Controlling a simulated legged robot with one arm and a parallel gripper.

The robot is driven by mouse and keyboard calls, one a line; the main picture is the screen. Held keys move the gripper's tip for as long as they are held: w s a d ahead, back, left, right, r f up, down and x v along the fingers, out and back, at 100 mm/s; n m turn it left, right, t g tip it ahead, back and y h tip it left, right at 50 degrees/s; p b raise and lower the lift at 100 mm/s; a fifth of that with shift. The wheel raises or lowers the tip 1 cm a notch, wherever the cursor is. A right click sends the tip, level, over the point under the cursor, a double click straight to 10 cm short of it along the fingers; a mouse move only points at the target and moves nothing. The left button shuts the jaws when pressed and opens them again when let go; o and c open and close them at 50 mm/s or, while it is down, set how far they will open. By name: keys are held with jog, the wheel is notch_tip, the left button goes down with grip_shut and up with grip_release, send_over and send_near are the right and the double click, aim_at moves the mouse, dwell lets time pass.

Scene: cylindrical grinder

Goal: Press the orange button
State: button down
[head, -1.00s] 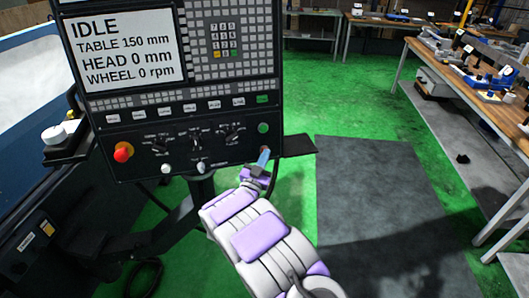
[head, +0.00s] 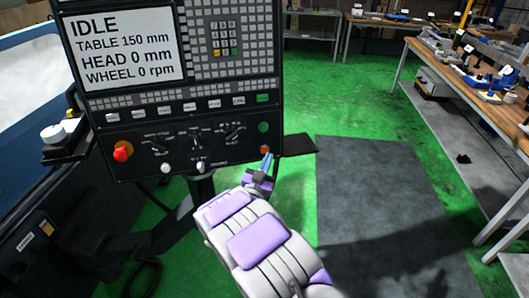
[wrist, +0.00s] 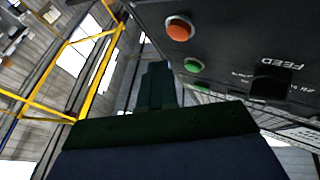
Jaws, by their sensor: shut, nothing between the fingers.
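The orange button (head: 264,149) sits at the lower right corner of the black control panel (head: 215,165), just below a green button (head: 263,127). In the wrist view the orange button (wrist: 180,31) is large and unobstructed near the top, with the green button (wrist: 194,66) below it. My gripper (head: 267,161) is shut and empty, its bluish fingertips pointing up just below and right of the orange button in the head view. In the wrist view my gripper (wrist: 157,72) shows left of and below the orange button, apparently apart from it.
A red knob (head: 122,153) stands at the panel's lower left, with several rotary switches between. The panel screen (head: 125,48) reads IDLE. A dark ledge (head: 297,145) juts out right of the panel. Open green floor (head: 350,100) lies to the right, and a workbench (head: 480,85) beyond.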

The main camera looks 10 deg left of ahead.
jog(key=s, duration=0.2)
jog(key=s+d, duration=0.1)
jog(key=shift+d+r+b, duration=0.1)
jog(key=shift+r+b, duration=0.2)
jog(key=shift+b, duration=0.05)
dwell(0.4)
jog(key=s+d+r+n+g+y, duration=0.1)
jog(key=s+d+g, duration=0.5)
jog(key=s, duration=0.9)
jog(key=s+d+r+n+g+y, duration=0.1)
jog(key=s+d+g, duration=0.6)
jog(key=s, duration=0.9)
jog(key=s+d+r+n+g+y, duration=0.1)
jog(key=s+d+n+g+y, duration=0.2)
jog(key=s, duration=1.3)
jog(key=d+g+y, duration=0.1)
jog(key=d+g, duration=0.2)
jog(key=g, duration=0.3)
jog(key=shift+s+d+r+g, duration=0.15)
jog(key=shift+s+r+g, duration=0.1)
jog(key=shift+r+g, duration=0.05)
